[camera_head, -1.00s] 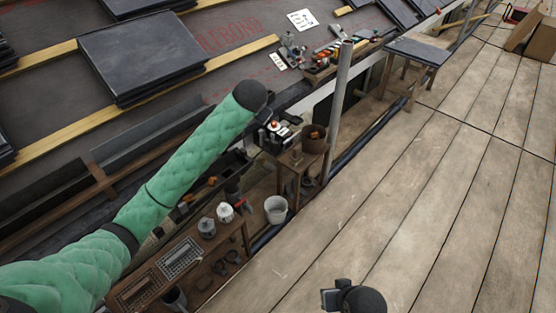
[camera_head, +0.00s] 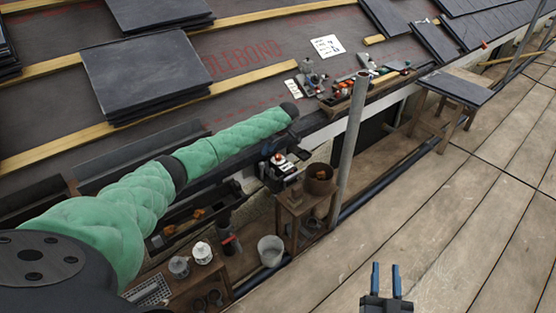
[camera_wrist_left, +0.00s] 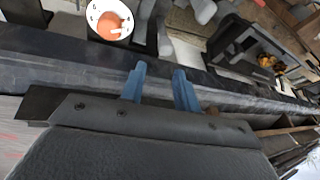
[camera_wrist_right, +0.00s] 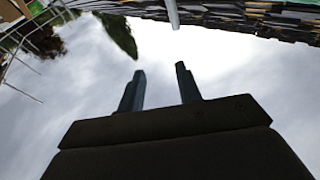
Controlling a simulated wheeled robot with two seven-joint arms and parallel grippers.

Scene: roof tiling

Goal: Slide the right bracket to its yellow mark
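I cannot surely pick out the right bracket or its yellow mark in any view. In the left wrist view my left gripper (camera_wrist_left: 160,69) is open, its two blue fingers apart over a long dark rail (camera_wrist_left: 75,62), with nothing seen between them. My right gripper (camera_head: 386,267) is open and empty over the plank deck, fingers pointing up in the picture. The right wrist view shows its fingers (camera_wrist_right: 160,69) against the sky.
A black device with a white and red top (camera_head: 279,160) stands below the left arm's end. A stool with a brown pot (camera_head: 319,180), a grey bucket (camera_head: 270,250) and an upright pole (camera_head: 351,135) are close. Slates (camera_head: 150,75) lie on the roof.

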